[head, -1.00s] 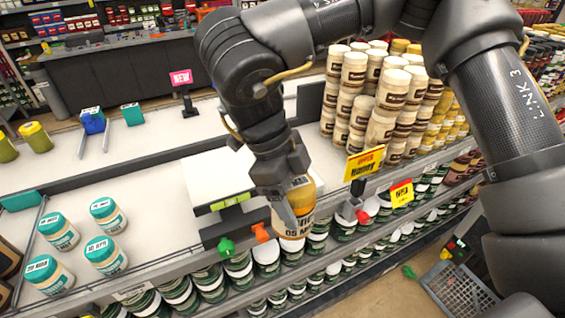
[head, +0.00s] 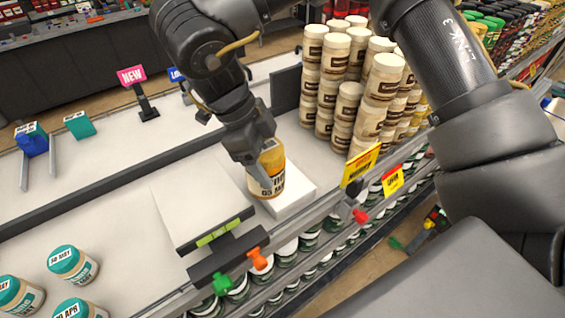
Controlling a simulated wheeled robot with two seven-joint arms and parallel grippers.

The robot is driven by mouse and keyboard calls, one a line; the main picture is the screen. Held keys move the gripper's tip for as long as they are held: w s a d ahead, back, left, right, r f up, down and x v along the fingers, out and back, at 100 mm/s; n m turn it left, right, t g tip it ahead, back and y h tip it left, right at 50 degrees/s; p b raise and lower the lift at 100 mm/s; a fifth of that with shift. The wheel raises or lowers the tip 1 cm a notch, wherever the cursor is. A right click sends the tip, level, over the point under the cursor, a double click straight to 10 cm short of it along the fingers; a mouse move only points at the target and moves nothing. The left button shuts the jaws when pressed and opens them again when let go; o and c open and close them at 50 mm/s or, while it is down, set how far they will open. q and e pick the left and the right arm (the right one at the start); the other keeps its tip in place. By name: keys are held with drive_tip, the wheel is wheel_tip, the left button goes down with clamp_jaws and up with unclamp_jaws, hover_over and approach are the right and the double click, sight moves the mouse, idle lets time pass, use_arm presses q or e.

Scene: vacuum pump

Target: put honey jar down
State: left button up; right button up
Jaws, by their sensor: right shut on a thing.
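The honey jar (head: 267,184) has an orange-yellow upper part and a pale label with dark print. It is upright over the small white platform (head: 296,197) on the shelf, at the right of a larger white plate (head: 185,212). My right gripper (head: 262,150) is shut on the upper part of the jar from above, and its fingers hide part of it. The jar's base looks at or very close to the platform; I cannot tell whether it touches. My left gripper is not in view.
Stacked cream-coloured jars (head: 350,90) stand right behind the platform. A yellow price sign (head: 361,165), a green clip (head: 222,284) and an orange clip (head: 258,258) line the front edge. Teal-lidded jars (head: 73,264) stand at lower left. The shelf between is clear.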

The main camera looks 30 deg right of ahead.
drive_tip(key=w+d+f+p, duration=0.2)
drive_tip(key=w+f, duration=0.1)
drive_tip(key=f, duration=0.1)
drive_tip(key=w+d+f+p, duration=0.2)
drive_tip(key=w+d+f, duration=0.1)
drive_tip(key=f, duration=0.1)
drive_tip(key=w+d+f+p, duration=0.3)
drive_tip(key=f, duration=0.1)
drive_tip(key=shift+w, duration=0.1)
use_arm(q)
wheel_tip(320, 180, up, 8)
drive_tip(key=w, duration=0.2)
use_arm(e)
drive_tip(key=shift+f, duration=0.15)
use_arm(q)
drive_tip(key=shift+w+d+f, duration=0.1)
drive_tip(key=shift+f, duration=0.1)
use_arm(e)
drive_tip(key=shift+f, duration=0.1)
drive_tip(key=o, duration=1.3)
